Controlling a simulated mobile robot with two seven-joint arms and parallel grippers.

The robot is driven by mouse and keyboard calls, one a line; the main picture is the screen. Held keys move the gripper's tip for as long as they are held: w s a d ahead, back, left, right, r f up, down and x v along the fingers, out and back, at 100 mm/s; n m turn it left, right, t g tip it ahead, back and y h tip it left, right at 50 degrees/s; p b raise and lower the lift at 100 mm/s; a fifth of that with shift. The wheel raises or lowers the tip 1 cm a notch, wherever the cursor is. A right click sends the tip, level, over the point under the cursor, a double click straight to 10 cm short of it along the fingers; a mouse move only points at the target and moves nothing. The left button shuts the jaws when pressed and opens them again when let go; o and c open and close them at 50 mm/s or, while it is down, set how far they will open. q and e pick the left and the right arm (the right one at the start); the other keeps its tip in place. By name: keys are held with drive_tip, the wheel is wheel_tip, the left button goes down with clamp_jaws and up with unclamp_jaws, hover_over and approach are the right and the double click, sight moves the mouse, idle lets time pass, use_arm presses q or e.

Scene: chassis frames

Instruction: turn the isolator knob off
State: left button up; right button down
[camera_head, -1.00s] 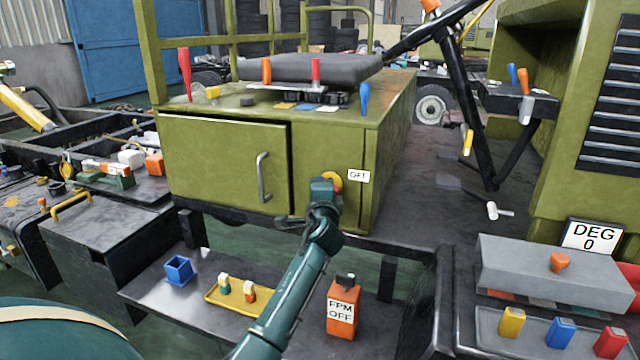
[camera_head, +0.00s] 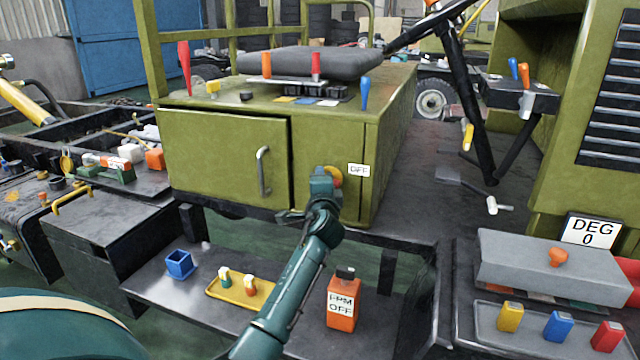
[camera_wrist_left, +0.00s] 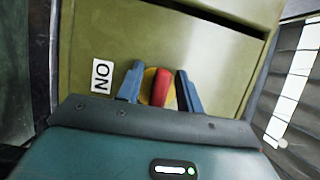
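The isolator knob, a red handle on a round yellow base, shows in the left wrist view (camera_wrist_left: 161,89). An OFF label (camera_head: 359,170) is right of the knob. An ON label (camera_wrist_left: 101,76) shows in the wrist view. My left gripper (camera_wrist_left: 159,84) has its blue fingers on either side of the red handle, with a gap at least on the left. It also shows in the head view (camera_head: 326,178). My right gripper is not in view.
The cabinet door has a grey handle (camera_head: 263,172) left of the knob. Below are a blue bin (camera_head: 179,264), a yellow tray (camera_head: 226,293) and an orange FPM OFF box (camera_head: 342,302). At right are a grey box (camera_head: 510,262) and a DEG 0 sign (camera_head: 590,232).

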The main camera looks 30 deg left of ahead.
use_arm(q)
drive_tip(key=p+v, duration=0.1)
drive_tip(key=v, duration=1.2)
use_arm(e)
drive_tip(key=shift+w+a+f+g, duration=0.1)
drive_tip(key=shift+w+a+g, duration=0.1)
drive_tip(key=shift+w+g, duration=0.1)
use_arm(q)
drive_tip(key=shift+s, duration=0.1)
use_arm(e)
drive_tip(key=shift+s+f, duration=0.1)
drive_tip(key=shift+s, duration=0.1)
